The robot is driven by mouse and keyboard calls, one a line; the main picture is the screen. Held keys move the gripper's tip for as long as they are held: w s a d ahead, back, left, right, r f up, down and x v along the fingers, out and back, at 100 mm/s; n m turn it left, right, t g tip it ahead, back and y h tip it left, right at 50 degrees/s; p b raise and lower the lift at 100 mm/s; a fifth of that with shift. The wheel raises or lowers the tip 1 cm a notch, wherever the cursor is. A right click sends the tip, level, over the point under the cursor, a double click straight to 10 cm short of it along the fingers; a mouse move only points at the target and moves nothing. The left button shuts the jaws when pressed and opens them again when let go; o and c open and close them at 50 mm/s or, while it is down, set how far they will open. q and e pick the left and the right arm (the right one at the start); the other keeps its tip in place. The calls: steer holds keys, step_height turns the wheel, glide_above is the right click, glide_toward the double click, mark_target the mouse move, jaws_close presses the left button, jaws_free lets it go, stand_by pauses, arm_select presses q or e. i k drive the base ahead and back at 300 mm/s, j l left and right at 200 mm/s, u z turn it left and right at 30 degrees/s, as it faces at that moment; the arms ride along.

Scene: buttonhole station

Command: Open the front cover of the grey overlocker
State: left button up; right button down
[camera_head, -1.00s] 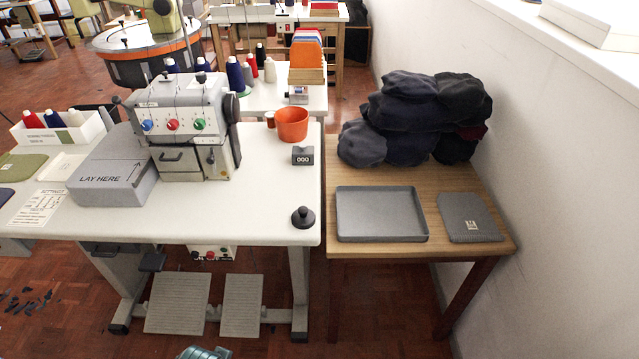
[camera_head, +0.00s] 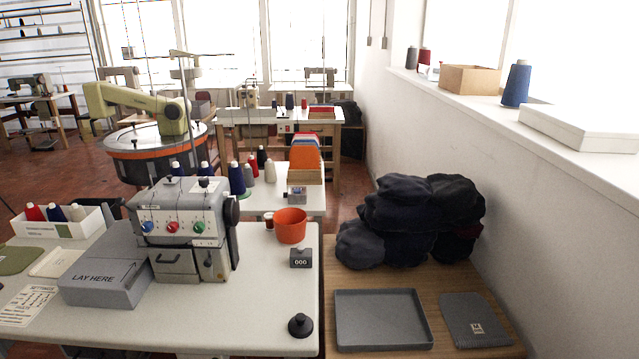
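The grey overlocker (camera_head: 182,228) stands on the white table, left of the middle in the head view. Blue, red and green dials sit on its upper front. Below them is the front cover (camera_head: 176,262), a grey panel with a dark handle (camera_head: 169,258); it looks shut. Neither of my grippers shows in the head view.
A grey box marked LAY HERE (camera_head: 105,278) stands left of the overlocker on the white table (camera_head: 230,318). To the right are an orange pot (camera_head: 291,225), a 000 block (camera_head: 301,258) and a black knobbed weight (camera_head: 300,325). A wooden table (camera_head: 385,281) holds a grey tray (camera_head: 338,320) and dark caps (camera_head: 408,215).

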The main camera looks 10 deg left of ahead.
mark_target(169, 265)
steer(key=u, duration=1.35)
